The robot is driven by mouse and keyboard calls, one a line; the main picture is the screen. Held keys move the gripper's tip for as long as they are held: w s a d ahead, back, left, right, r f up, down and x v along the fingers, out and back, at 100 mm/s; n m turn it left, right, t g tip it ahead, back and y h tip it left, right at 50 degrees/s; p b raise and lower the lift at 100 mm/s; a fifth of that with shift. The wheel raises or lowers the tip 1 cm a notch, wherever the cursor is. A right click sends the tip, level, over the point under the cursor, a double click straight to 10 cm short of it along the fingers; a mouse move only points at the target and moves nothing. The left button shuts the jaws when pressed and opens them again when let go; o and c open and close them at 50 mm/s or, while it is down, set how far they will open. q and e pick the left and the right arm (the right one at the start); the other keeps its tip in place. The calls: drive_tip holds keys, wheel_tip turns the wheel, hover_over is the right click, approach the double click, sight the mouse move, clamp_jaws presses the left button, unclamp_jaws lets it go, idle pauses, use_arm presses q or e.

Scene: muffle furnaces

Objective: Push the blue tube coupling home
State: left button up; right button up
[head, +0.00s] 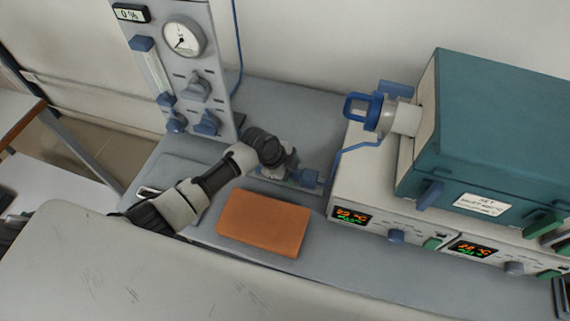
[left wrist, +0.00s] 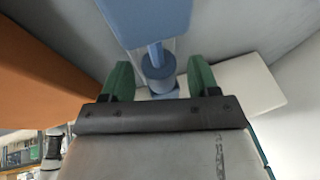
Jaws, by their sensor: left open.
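The blue tube coupling shows in the left wrist view as a blue collar (left wrist: 158,68) on a thin blue stem below a larger blue block (left wrist: 148,18). A blue part (head: 311,178) shows beside my gripper in the head view, at the lower end of the blue tube (head: 345,152). My left gripper (left wrist: 160,78) is open, with one green finger on each side of the collar. Gaps show between the fingers and the collar. In the head view my left gripper (head: 293,175) is low over the bench and partly hidden by its own wrist. My right gripper is not in view.
The teal furnace (head: 490,135) stands on a white control base (head: 345,190) at the right. A gauge panel (head: 182,70) stands at the back left. An orange block (head: 264,222) lies on the grey bench in front of my left gripper. The front bench strip is clear.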

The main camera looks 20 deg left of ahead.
use_arm(q)
drive_tip(key=v, duration=1)
drive_tip(key=shift+r, duration=0.1)
